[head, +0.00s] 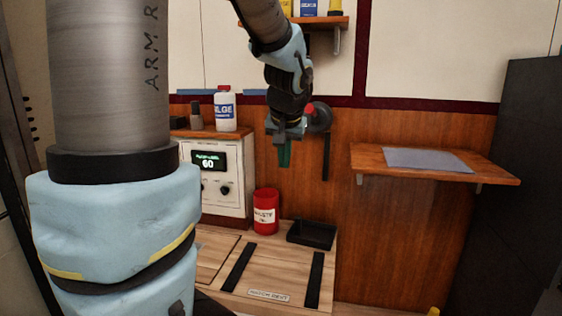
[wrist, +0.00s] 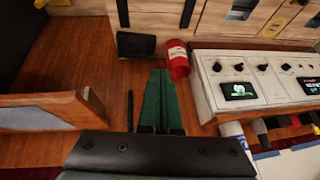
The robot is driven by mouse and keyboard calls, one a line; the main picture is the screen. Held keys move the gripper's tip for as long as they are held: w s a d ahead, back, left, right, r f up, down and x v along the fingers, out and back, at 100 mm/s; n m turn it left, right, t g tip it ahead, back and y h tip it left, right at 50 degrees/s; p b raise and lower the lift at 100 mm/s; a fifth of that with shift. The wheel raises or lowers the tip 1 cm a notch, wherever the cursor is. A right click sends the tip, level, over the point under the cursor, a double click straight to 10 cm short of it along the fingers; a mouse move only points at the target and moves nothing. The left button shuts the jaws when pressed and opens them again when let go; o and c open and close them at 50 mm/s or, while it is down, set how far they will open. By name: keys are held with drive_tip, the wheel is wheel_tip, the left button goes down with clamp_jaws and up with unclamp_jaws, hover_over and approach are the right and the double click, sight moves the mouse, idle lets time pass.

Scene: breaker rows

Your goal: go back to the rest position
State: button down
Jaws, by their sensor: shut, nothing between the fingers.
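My gripper (head: 285,155) hangs from my arm in the upper middle of the head view, fingers pointing down. Its green fingers are together with nothing between them. In the wrist view my gripper (wrist: 159,75) shows as two long green fingers lying side by side. It is in the air in front of the wood-panelled wall, above the bench and apart from the things on it. A large link of my arm fills the left of the head view and hides part of the scene there.
Below are a red canister (head: 266,211) and a black tray (head: 312,235) on the bench (head: 215,262). An instrument panel (head: 217,182) stands left, with a white bottle (head: 225,110) above it. A wall shelf (head: 435,165) juts out right. Open space lies between gripper and shelf.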

drive_tip(key=s+a+f+n+g, duration=0.1)
drive_tip(key=s+a+f+g, duration=0.1)
drive_tip(key=s+a+f, duration=0.4)
drive_tip(key=s+a+f+n+g, duration=0.1)
drive_tip(key=s+a+f+g, duration=0.15)
drive_tip(key=s+f, duration=0.5)
wheel_tip(320, 180, up, 20)
drive_tip(key=p, duration=2)
drive_tip(key=shift+a+f, duration=0.2)
drive_tip(key=shift+s, duration=0.1)
